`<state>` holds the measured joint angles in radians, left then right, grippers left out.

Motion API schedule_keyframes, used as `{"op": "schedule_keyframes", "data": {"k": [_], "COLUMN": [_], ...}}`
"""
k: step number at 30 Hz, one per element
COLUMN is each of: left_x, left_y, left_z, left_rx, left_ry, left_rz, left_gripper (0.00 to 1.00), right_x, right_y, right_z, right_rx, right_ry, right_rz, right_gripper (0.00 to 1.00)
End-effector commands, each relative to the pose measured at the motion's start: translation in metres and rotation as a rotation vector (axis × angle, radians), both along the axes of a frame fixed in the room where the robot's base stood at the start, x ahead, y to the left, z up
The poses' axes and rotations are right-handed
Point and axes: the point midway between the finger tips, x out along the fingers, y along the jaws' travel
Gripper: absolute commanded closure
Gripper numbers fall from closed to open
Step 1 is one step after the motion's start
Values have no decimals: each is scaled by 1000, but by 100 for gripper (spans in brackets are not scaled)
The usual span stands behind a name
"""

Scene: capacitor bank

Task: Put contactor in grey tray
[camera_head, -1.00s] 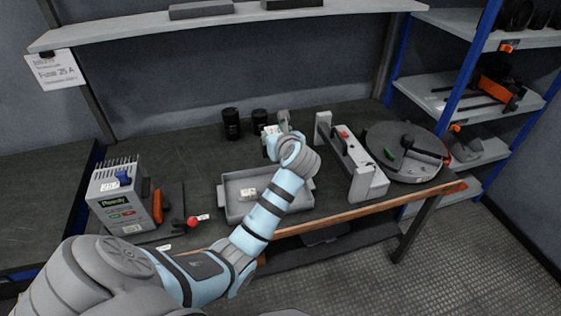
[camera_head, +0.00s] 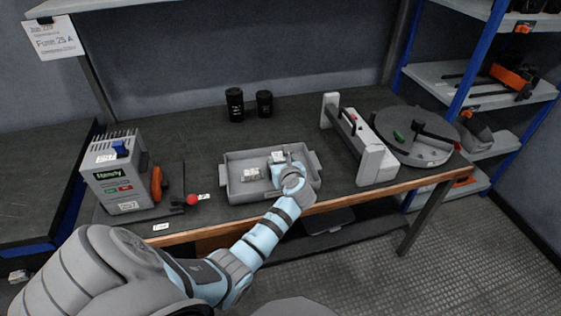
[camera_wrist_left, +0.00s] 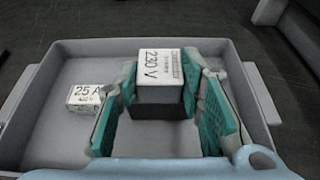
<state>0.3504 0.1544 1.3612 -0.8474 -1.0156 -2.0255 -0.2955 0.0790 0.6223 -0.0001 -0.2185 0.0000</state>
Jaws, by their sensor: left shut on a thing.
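The contactor (camera_wrist_left: 160,72) is a small block with a white top marked "230 V" and a dark lower part. My left gripper (camera_wrist_left: 166,105) is shut on it, with green finger pads on either side. In the head view the contactor (camera_head: 277,157) shows as a small pale block at the fingers. The gripper (camera_head: 284,164) is over the right part of the grey tray (camera_head: 238,191). I cannot tell whether the contactor touches the tray floor. My right gripper is not in view.
A white block marked "25 A" (camera_wrist_left: 84,97) lies in the tray, left of the contactor. Two black cylinders (camera_head: 235,105) stand behind the tray. A grey device (camera_head: 118,178) stands left. A grey-and-white fixture (camera_head: 372,163) and a round turntable (camera_head: 395,122) stand right.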

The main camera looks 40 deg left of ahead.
Motion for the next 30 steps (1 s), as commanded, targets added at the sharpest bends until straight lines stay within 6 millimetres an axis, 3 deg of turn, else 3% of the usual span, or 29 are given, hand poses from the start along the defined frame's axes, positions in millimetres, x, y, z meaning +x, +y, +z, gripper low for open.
{"op": "schedule_keyframes", "data": {"k": [5, 6, 9, 20, 26, 30], "left_x": [0, 0, 0, 0, -18, -41], "left_y": [0, 0, 0, 0, -24, -54], "left_z": [1, 0, 0, 3, 18, 33], "left_rx": [2, 0, 0, 0, -2, -5], "left_ry": [-1, 0, 0, -2, -1, -1], "left_rz": [0, 0, 0, -1, -1, -2], "left_gripper": [100, 62, 46, 45, 45, 45], "right_x": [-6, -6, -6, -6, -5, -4], "right_y": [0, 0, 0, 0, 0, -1], "right_z": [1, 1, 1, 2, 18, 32], "right_rx": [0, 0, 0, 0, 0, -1], "right_ry": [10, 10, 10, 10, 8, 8], "right_rz": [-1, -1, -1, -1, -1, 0], "right_gripper": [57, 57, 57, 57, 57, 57]}}
